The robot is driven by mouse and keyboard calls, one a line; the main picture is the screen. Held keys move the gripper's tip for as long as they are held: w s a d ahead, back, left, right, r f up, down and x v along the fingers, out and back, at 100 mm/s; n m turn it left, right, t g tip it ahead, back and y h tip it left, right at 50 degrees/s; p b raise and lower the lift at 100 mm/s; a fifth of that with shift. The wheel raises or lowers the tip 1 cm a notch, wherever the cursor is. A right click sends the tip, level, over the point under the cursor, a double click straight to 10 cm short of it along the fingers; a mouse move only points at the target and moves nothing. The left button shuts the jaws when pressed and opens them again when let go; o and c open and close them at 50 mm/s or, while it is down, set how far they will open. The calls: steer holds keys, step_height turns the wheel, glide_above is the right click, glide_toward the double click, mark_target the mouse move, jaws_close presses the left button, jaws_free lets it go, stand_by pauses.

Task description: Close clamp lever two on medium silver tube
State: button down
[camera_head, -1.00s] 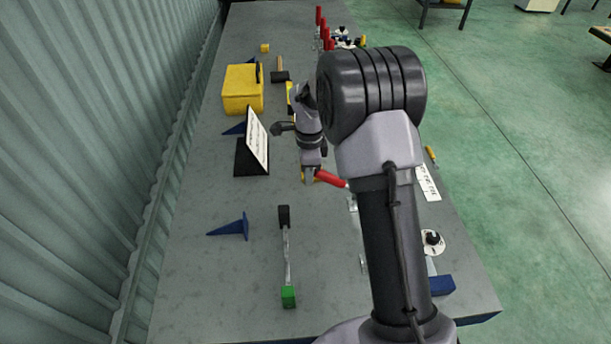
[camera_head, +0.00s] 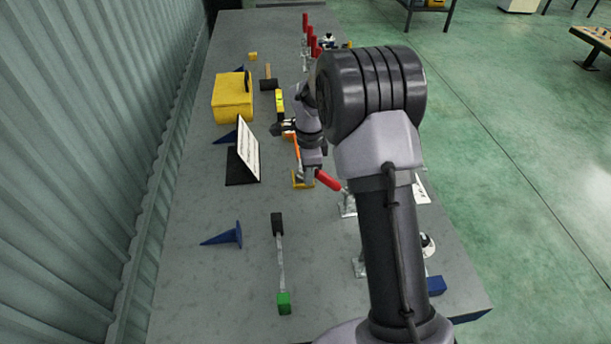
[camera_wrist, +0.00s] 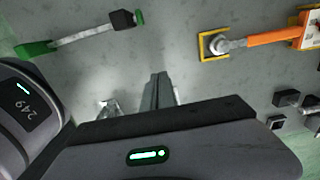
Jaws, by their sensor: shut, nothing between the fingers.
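A clamp with a red lever (camera_head: 328,180) stands on the grey bench beside my gripper (camera_head: 310,181); its metal base (camera_head: 348,205) is partly behind my arm. I cannot tell whether the lever touches my gripper. In the wrist view my gripper (camera_wrist: 158,92) has its fingers together, empty, above the bench. A silver metal piece (camera_wrist: 108,107) shows just left of the fingers, partly hidden by my gripper body. Several more red levers stand upright at the far end, one of them here (camera_head: 305,24). I cannot make out the medium silver tube or which clamp is lever two.
An orange-handled tool (camera_wrist: 270,40) lies right of the fingers. The bench's near left is mostly clear.

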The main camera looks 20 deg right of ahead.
mark_target(322, 173)
steer(key=shift+s+d+r+p, duration=0.2)
steer(key=shift+d, duration=0.3)
steer(key=shift+s+d+r+p, duration=0.2)
steer(key=shift+s+d, duration=0.05)
steer(key=shift+d, duration=0.3)
steer(key=shift+s+d+r+p, duration=0.2)
steer(key=shift+d, duration=0.4)
steer(key=shift+s+d+r+p, duration=0.2)
steer(key=shift+d+r, duration=0.1)
steer(key=shift+d, duration=0.25)
steer(key=shift+s+d+r+p, duration=0.1)
steer(key=shift+d+r+p, duration=0.15)
steer(key=shift+d, duration=0.3)
steer(key=shift+w+d+r, duration=0.1)
steer(key=shift+w+d, duration=0.15)
steer(key=shift+d, duration=0.6)
steer(key=shift+a+r, duration=0.2)
steer(key=shift+d, duration=0.1)
